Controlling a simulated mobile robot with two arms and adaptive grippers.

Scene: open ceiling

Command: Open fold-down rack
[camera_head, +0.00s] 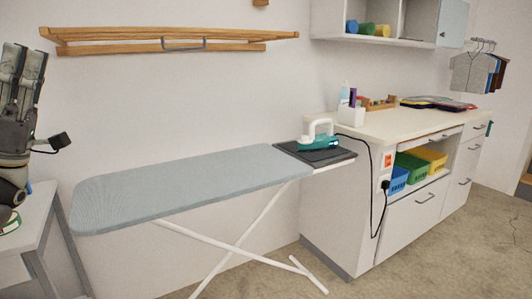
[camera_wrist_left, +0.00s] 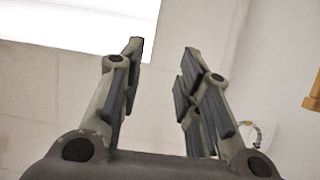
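The fold-down rack (camera_head: 110,40) is a wooden slatted frame on the wall at the upper left of the head view. It lies nearly flat against the wall, with a grey metal handle (camera_head: 184,44) at its front middle. My left gripper (camera_head: 24,62) is at the far left of the head view, pointing up, left of the rack and apart from it. In the left wrist view its two fingers (camera_wrist_left: 163,85) are spread with nothing between them. A piece of wood (camera_wrist_left: 313,95) shows at the right edge there. My right gripper is out of view.
An ironing board (camera_head: 180,185) stands below the rack, with an iron (camera_head: 318,138) on its right end. A white cabinet (camera_head: 330,220) stands to the right. A grey-white table (camera_head: 35,225) is at lower left. The wall between rack and board is clear.

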